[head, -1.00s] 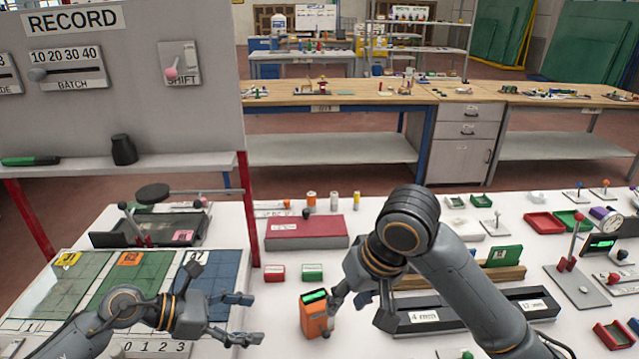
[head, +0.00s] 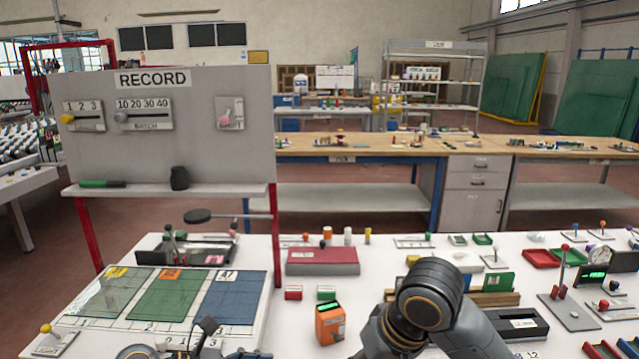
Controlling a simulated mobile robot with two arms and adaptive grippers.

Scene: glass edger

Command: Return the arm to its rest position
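Both of my arms show only at the bottom of the head view. My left gripper (head: 235,352) is at the lower edge, in front of the blue panel of the mat; its fingers are mostly cut off, so its opening is hidden. My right arm (head: 428,292) rises at the lower middle with a dark rounded joint, right of an orange device with a green display (head: 330,325). The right fingers are not visible, being below the frame or behind the arm.
The white table (head: 265,262) carries a red box (head: 322,262), small red and green blocks, and a black tray (head: 515,325) beside my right arm. A lever stand (head: 570,310) is at right. The RECORD board (head: 170,130) stands at back left above the coloured mat (head: 160,298).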

